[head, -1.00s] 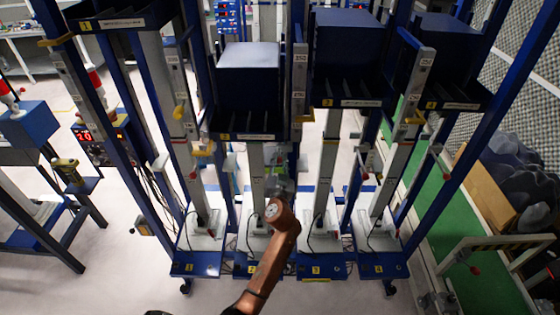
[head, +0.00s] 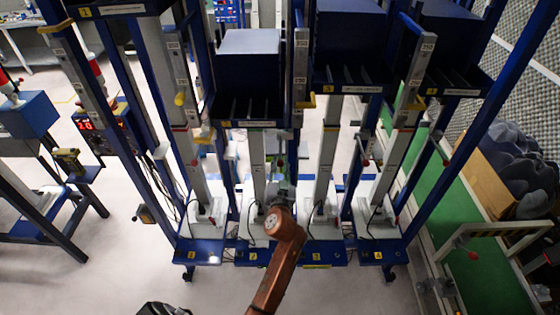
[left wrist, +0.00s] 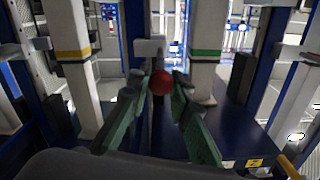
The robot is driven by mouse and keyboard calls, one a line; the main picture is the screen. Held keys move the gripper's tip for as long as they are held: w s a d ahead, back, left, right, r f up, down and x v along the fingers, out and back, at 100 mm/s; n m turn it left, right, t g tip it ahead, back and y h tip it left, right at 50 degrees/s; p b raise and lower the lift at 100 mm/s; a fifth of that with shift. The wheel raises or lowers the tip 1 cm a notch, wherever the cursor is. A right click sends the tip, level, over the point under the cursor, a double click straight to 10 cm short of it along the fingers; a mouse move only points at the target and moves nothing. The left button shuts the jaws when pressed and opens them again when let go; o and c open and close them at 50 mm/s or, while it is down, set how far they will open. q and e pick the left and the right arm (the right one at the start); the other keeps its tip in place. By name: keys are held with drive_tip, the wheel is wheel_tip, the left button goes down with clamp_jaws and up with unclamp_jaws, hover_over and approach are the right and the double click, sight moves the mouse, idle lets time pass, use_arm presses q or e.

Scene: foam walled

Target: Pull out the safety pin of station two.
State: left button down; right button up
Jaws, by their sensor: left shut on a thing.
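The rack stations carry yellow number labels, and station two's blue base (head: 255,257) is the second from the left. Its upper carriage holds a blue block (head: 250,60). My left gripper (head: 281,188) is small and partly hidden by my orange wrist in the head view, in front of station two's lower part. In the left wrist view my left gripper's green fingers (left wrist: 162,84) are closed around a red ball (left wrist: 161,82), the knob of the safety pin. The pin's shaft is hidden behind the ball, so I cannot tell whether it sits in a hole.
A white block (left wrist: 150,47) is just behind the red ball. Upright posts with yellow (left wrist: 72,54) and green (left wrist: 206,52) bands flank the fingers. A blue workbench (head: 40,240) stands left and a green conveyor (head: 475,270) right. The floor in front is open.

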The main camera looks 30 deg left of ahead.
use_arm(q)
drive_tip(key=shift+f, duration=0.1)
drive_tip(key=c, duration=2.1)
unclamp_jaws()
drive_tip(key=o, duration=0.3)
drive_tip(key=shift+d, duration=0.1)
drive_tip(key=shift+o, duration=0.3)
drive_tip(key=shift+r, duration=0.25)
wheel_tip(320, 180, up, 10)
drive_tip(key=shift+f, duration=0.15)
use_arm(e)
drive_tip(key=shift+w+a, duration=0.15)
drive_tip(key=shift+w, duration=0.6)
